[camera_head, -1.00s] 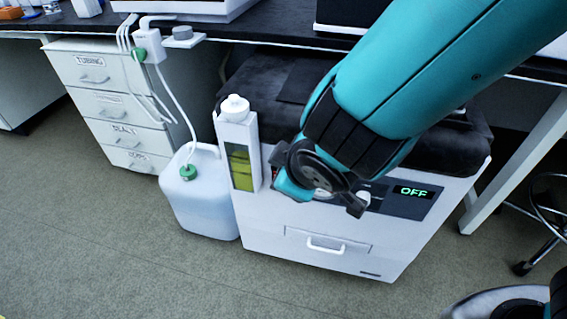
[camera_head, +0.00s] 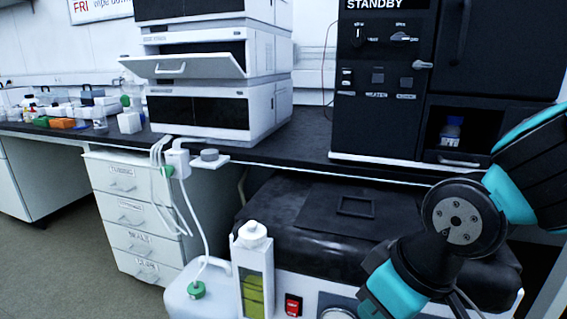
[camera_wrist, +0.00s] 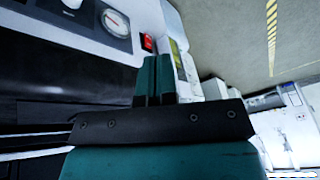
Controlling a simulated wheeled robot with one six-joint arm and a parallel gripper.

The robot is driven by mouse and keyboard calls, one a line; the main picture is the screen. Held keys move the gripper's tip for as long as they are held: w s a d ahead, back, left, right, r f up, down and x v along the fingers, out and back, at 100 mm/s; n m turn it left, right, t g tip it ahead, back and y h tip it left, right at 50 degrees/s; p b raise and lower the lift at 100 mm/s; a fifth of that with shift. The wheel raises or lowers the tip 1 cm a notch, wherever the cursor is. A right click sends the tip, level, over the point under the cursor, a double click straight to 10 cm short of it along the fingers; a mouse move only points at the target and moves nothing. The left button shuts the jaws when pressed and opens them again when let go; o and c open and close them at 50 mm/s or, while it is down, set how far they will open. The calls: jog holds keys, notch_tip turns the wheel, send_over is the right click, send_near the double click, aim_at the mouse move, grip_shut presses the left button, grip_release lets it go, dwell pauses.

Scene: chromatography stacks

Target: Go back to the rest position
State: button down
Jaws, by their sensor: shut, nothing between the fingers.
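My gripper (camera_wrist: 155,78) shows in the wrist view, its two teal fingers side by side, shut and empty. The white pump unit with its gauge (camera_wrist: 115,22) and red switch (camera_wrist: 147,42) lies beyond the fingertips, apart from them. In the head view my teal and black arm is folded at the right, above the unit's dark top (camera_head: 320,215). The fingers are not clearly seen there. The red switch (camera_head: 293,305) shows at the bottom edge of the head view.
A white jug (camera_head: 195,295) with a green cap and tubing stands left of the unit, beside a bottle holder (camera_head: 253,275). Behind are a drawer cabinet (camera_head: 135,215), a white instrument stack (camera_head: 215,110) with a tilted-open front, and a black STANDBY cabinet (camera_head: 385,110). Floor at left is clear.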

jog(key=s+d+r+g, duration=0.2)
jog(key=s+d+r, duration=0.1)
jog(key=s+r, duration=0.3)
notch_tip(320, 180, up, 31)
jog(key=p, duration=3.2)
jog(key=shift+s+m+y, duration=0.3)
jog(key=shift+y, duration=0.1)
